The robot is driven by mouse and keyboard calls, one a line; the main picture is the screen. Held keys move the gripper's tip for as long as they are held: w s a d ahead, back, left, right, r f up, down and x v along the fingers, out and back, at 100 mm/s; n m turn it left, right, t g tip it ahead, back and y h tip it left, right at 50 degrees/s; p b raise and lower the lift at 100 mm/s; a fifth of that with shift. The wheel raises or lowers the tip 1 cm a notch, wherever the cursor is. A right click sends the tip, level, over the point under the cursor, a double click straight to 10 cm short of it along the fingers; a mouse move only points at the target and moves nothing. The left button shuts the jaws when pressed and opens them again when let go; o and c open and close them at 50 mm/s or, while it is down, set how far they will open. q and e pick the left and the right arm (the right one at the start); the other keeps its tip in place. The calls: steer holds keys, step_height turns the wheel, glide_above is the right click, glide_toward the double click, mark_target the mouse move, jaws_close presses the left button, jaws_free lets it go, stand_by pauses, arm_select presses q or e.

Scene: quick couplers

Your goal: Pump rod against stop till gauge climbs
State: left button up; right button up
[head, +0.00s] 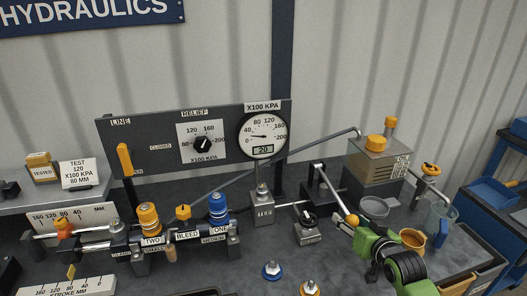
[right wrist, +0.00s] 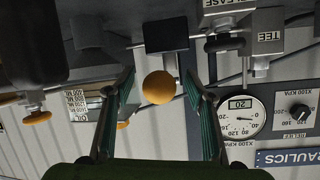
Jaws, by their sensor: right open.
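The pump lever (head: 335,193) is a silver bar slanting down to an orange ball knob (head: 352,219). My open green right gripper (head: 366,236) is at the knob; in the right wrist view the knob (right wrist: 160,87) shows between the spread fingers (right wrist: 160,78), with gaps on both sides. The gauge (head: 263,134) has a white dial and a display reading 20; it also shows upside down in the right wrist view (right wrist: 240,117). At the left, a silver cylinder rod (head: 92,230) carries an orange piece (head: 63,228) by a millimetre scale. Contact with a stop is unclear.
The relief knob (head: 203,144) and orange line lever (head: 125,159) are on the panel. Blue (head: 218,207) and orange (head: 149,217) couplers stand on the bench.

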steer(key=p+v, duration=0.5)
steer(key=shift+w+r, duration=0.1)
steer(key=shift+r, duration=0.05)
steer(key=shift+p+v, duration=0.85)
steer(key=shift+v, duration=0.2)
